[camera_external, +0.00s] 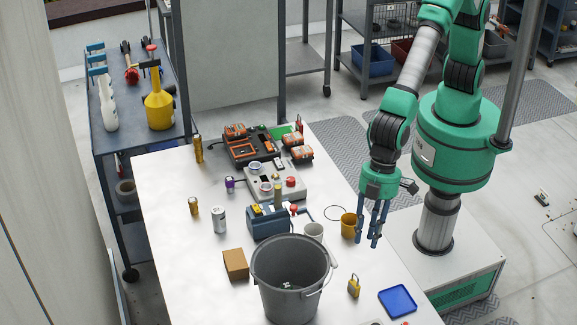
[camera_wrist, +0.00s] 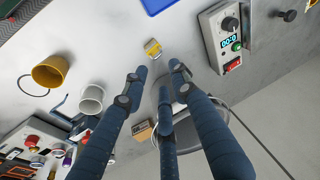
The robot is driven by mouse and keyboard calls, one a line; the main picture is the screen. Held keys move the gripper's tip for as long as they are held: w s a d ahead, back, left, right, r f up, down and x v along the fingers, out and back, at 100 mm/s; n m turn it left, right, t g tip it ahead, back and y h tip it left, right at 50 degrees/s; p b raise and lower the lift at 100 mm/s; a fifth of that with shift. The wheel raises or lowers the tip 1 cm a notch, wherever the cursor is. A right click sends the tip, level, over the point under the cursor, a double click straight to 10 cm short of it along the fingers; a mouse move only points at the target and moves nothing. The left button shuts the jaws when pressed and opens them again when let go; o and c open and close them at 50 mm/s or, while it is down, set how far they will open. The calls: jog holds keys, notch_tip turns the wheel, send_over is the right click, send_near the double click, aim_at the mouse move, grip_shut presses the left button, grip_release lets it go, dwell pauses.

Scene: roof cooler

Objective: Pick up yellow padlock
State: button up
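The yellow padlock (camera_external: 354,287) stands on the white table, right of the grey bucket and left of the blue tray. It also shows in the wrist view (camera_wrist: 152,48), near the top middle, just beyond my fingertips. My gripper (camera_external: 371,240) hangs above the right side of the table, behind the padlock and near the yellow mug. Its three blue fingers (camera_wrist: 160,76) are spread apart with nothing between them, and they are clear of the padlock.
The grey bucket (camera_external: 288,285) stands close to the padlock's left. The blue tray (camera_external: 398,301) lies to its right. A yellow mug (camera_external: 348,228) and a white mug (camera_external: 314,233) stand behind. A control box (camera_wrist: 228,40) shows in the wrist view. The tabletop around the padlock is clear.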

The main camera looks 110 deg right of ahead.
jog(key=shift+f, duration=0.1)
send_over(358, 284)
jog(key=s+d, duration=0.1)
jog(key=d, duration=0.1)
notch_tip(358, 284, down, 8)
jog(key=shift+s+b, duration=0.15)
jog(key=shift+b, duration=0.3)
jog(key=shift+a+f, duration=0.1)
jog(key=shift+b+x, duration=0.4)
jog(key=shift+x, duration=2.1)
jog(key=shift+a, duration=0.1)
jog(key=shift+s, duration=0.1)
grip_shut()
